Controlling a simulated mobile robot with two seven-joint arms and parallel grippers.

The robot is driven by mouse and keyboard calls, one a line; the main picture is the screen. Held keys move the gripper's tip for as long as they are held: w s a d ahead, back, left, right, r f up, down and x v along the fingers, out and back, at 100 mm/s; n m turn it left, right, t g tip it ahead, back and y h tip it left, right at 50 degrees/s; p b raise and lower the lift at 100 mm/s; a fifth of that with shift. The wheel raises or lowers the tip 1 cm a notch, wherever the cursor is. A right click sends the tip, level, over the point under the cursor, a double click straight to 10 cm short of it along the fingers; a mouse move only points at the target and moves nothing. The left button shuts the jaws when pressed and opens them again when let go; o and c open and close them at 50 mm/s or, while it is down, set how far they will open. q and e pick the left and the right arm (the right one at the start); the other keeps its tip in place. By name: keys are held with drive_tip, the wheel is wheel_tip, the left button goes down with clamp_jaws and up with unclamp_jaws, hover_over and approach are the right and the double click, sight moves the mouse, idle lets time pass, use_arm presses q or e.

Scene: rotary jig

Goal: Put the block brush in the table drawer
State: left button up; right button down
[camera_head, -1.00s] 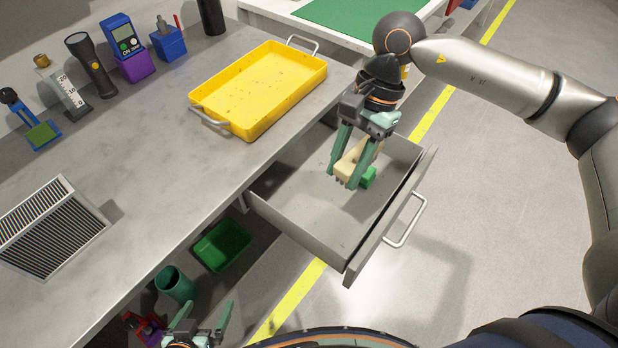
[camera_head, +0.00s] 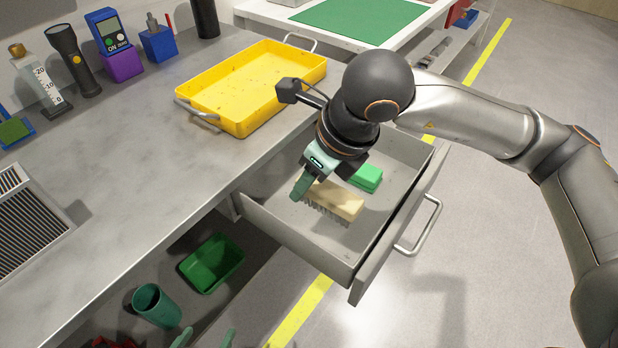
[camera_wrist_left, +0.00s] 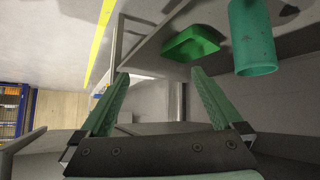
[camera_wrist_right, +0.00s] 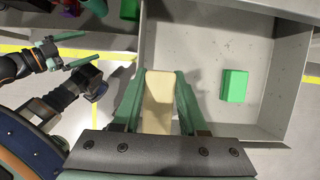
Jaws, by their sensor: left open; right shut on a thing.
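The block brush (camera_head: 337,199) has a pale wooden back and bristles pointing down. The table drawer (camera_head: 284,229) is pulled open below the table edge. My right gripper (camera_head: 304,188) is shut on the brush inside the drawer's outline; the right wrist view shows the brush (camera_wrist_right: 158,100) between both fingers. Whether the bristles touch the drawer floor I cannot tell. My left gripper (camera_wrist_left: 153,95) is open and empty, low beside the table; only its fingertips (camera_head: 205,339) show at the bottom of the head view.
A green block (camera_head: 366,177) lies in the drawer near its far side, apart from the brush. A yellow tray (camera_head: 250,85) stands on the table above. A green bin (camera_head: 212,263) and a green cup (camera_head: 156,306) are below the table.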

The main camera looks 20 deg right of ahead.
drive_tip(key=w+d+f, duration=0.2)
drive_tip(key=w+f, duration=0.1)
drive_tip(key=w+d+f, duration=0.2)
drive_tip(key=w+f, duration=0.1)
drive_tip(key=w, duration=0.1)
drive_tip(key=w+d+f+b, duration=0.1)
drive_tip(key=w+d+f, duration=0.1)
drive_tip(key=w, duration=0.2)
drive_tip(key=shift+d+f, duration=0.35)
drive_tip(key=shift+f, duration=0.05)
drive_tip(key=shift+w+f, duration=0.1)
drive_tip(key=shift+f, duration=0.05)
drive_tip(key=shift+w+d+f, duration=0.15)
drive_tip(key=shift+f, duration=0.1)
wheel_tip(320, 180, down, 3)
drive_tip(key=shift+w+d+f+b, duration=0.1)
drive_tip(key=shift+w+f+b, duration=0.05)
drive_tip(key=shift+b, duration=0.2)
use_arm(q)
drive_tip(key=w+r, duration=0.1)
drive_tip(key=w+r+t, duration=0.2)
drive_tip(key=shift+w+a+r, duration=0.3)
drive_tip(key=shift+a+r, duration=0.05)
drive_tip(key=shift+w+r+t, duration=0.2)
drive_tip(key=shift+r+t, duration=0.1)
drive_tip(key=shift+t, duration=0.2)
use_arm(e)
drive_tip(key=shift+f, duration=0.15)
